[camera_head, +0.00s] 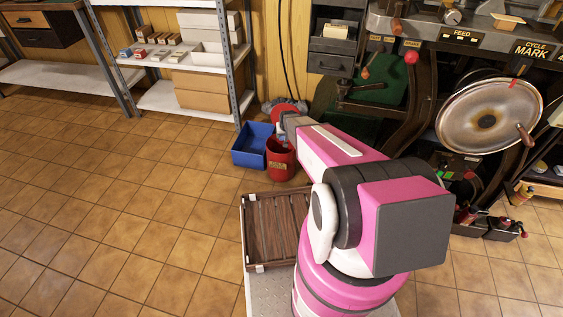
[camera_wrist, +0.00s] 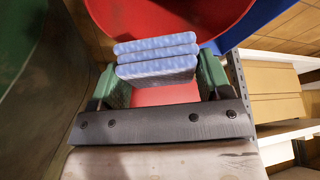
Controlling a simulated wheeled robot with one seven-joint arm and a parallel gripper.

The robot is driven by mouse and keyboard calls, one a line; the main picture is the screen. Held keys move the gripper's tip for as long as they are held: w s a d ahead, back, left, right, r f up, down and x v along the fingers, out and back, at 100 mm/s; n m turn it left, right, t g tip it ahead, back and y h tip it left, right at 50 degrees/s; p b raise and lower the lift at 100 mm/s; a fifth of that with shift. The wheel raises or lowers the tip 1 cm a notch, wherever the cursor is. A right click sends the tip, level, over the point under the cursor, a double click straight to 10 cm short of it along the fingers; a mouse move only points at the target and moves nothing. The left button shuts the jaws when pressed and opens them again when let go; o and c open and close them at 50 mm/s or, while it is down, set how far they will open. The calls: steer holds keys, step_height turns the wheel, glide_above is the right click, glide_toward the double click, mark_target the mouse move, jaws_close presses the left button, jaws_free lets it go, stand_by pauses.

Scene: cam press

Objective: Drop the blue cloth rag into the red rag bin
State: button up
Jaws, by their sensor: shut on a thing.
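The blue cloth rag (camera_wrist: 157,58) is folded in layers and held between the green-padded fingers of my gripper (camera_wrist: 158,78) in the wrist view. The red rag bin (camera_head: 281,168) stands on the floor in the head view, with a yellowish label on its front. A curved red surface (camera_wrist: 180,17) fills the wrist view beyond the rag, and red also shows between the fingers. In the head view my gripper (camera_head: 284,135) is at the bin's top, mostly hidden by my arm. The rag cannot be made out there.
A blue bin (camera_head: 249,152) stands just left of the red one. A round red disc (camera_head: 286,108) shows behind them. A metal shelf (camera_head: 165,102) with boxes is at the back left. A slatted wooden crate (camera_head: 272,225) is nearer, and the press wheel (camera_head: 488,119) is at right.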

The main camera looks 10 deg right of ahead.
steer(key=o, duration=0.9)
steer(key=v, duration=1)
steer(key=shift+s+r, duration=0.15)
steer(key=shift+r, duration=0.25)
